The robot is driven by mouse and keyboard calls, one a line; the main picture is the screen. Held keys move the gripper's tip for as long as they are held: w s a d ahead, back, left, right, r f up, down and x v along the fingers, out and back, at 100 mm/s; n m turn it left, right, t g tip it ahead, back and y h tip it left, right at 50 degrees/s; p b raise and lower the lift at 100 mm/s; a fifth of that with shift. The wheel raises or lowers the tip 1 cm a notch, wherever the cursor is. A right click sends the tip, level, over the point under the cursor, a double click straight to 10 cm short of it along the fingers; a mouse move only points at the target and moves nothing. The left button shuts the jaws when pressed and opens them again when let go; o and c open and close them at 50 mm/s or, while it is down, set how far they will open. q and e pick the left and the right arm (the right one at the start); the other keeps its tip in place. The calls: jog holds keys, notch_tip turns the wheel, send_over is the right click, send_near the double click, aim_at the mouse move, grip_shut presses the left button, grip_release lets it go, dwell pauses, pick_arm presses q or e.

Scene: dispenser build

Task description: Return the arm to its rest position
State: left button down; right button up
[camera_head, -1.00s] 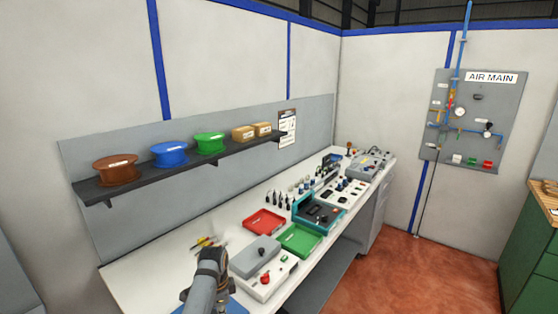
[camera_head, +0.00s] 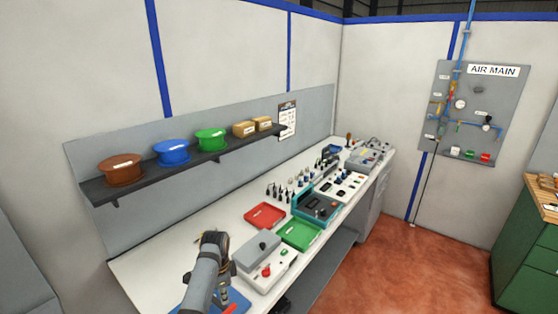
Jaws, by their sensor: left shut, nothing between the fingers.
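My left arm (camera_head: 204,278) comes in at the bottom of the head view, over the near end of the white workbench (camera_head: 150,262). It bends at a dark joint near its top. My left gripper (camera_head: 226,284) is small and partly hidden by the arm, above a blue mat (camera_head: 238,303). It is shut with nothing in it. My right gripper is out of view.
A grey box with a red button (camera_head: 266,270), a green tray (camera_head: 300,235), a red tray (camera_head: 264,216) and a teal case (camera_head: 318,206) stand right of the arm. Spools, including a blue one (camera_head: 172,153), stand on the wall shelf (camera_head: 150,182).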

pick_arm(q)
jog(key=shift+r, duration=1.55)
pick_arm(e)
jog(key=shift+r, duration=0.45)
